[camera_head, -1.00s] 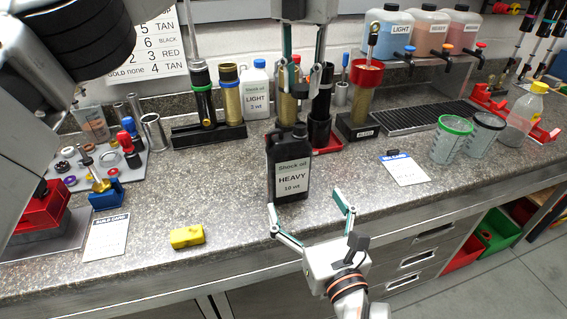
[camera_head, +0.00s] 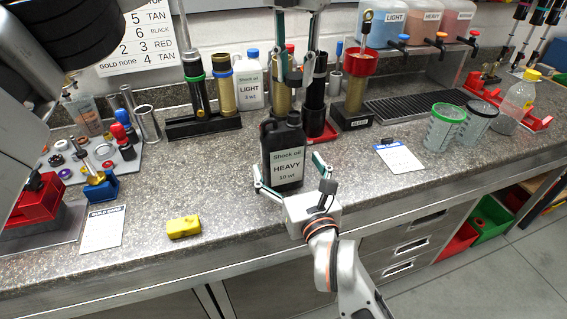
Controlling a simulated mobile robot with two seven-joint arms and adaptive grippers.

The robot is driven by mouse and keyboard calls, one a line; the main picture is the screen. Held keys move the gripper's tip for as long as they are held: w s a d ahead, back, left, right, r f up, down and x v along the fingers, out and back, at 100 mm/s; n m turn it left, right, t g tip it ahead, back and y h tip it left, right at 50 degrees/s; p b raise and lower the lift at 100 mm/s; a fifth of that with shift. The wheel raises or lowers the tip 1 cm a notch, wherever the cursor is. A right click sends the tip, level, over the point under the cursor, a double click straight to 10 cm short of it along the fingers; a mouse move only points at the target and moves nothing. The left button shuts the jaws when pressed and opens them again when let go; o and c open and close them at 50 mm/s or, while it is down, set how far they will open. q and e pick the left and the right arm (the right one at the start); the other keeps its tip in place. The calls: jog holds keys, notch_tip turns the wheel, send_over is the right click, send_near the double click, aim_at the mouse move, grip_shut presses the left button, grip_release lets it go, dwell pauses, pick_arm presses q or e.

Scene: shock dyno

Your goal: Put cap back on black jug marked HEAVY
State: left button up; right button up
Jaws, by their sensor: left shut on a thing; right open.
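The black jug (camera_head: 285,185) marked HEAVY stands upright on the counter, its label facing me. My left gripper (camera_head: 294,80) points down above the jug's top in the head view, apart from it. My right gripper (camera_head: 287,172) is open, with one finger at each side of the jug's lower front. Whether the fingers touch the jug, I cannot tell.
Behind the jug stand a white LIGHT bottle (camera_head: 249,88), shock bodies in a black stand (camera_head: 205,125) and a red tray (camera_head: 325,135). A yellow block (camera_head: 184,227) lies front left. Measuring cups (camera_head: 444,128) stand at right. The counter right of the jug is mostly clear.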

jog(key=shift+x, duration=1.65)
jog(key=shift+c, duration=0.5)
jog(key=c, duration=1.6)
pick_arm(q)
send_over(294, 114)
jog(key=shift+f, duration=2.5)
